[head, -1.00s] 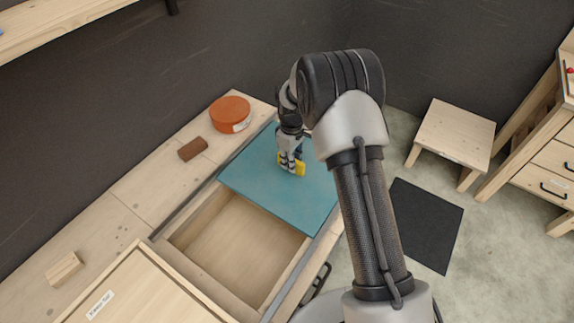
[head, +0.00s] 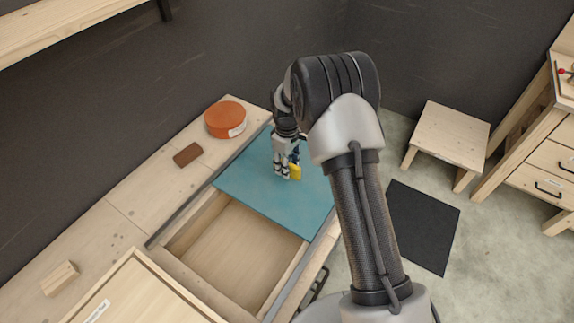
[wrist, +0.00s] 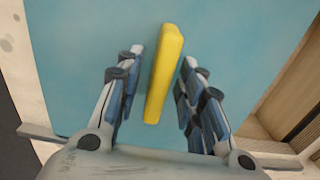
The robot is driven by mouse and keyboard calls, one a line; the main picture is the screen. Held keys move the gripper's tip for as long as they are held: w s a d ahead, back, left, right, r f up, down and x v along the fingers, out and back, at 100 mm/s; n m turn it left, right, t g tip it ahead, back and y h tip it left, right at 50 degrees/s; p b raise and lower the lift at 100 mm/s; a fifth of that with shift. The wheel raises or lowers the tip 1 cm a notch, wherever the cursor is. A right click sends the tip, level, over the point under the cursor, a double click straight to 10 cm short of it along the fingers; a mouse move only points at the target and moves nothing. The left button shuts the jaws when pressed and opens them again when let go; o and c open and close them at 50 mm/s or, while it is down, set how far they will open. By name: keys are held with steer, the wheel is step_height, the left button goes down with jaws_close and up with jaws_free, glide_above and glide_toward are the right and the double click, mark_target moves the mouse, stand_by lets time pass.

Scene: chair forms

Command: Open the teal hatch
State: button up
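The teal hatch (head: 270,200) is a flat panel over the far part of a recess in the wooden bench. The near part of the recess (head: 235,250) is uncovered and shows a bare wooden floor. A yellow bar handle (head: 295,172) stands on the hatch. My gripper (head: 287,174) is over the hatch at this handle. In the wrist view, my gripper (wrist: 162,60) is open, with the yellow handle (wrist: 163,75) between its fingers. A gap shows on the left of the handle; the right fingers are closer to it. The teal panel (wrist: 70,60) fills the background.
A round orange box (head: 225,118), a brown block (head: 188,154) and a pale wooden block (head: 60,278) lie on the bench left of the recess. A labelled wooden panel (head: 140,295) is in front. A stool (head: 447,133) and dark mat (head: 422,225) are to the right.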

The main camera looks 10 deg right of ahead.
step_height(320, 180, up, 12)
steer(key=shift+f, duration=0.25)
stand_by(0.4)
steer(key=s+d+r+m+t, duration=0.25)
steer(key=s+r+m, duration=0.25)
steer(key=s+r, duration=1.2)
steer(key=s+d+r+m+t, duration=0.1)
steer(key=s+m, duration=0.3)
steer(key=s, duration=1.4)
steer(key=shift+d+m+t, duration=0.3)
steer(key=shift+d+t, duration=0.05)
steer(key=shift+t, duration=0.2)
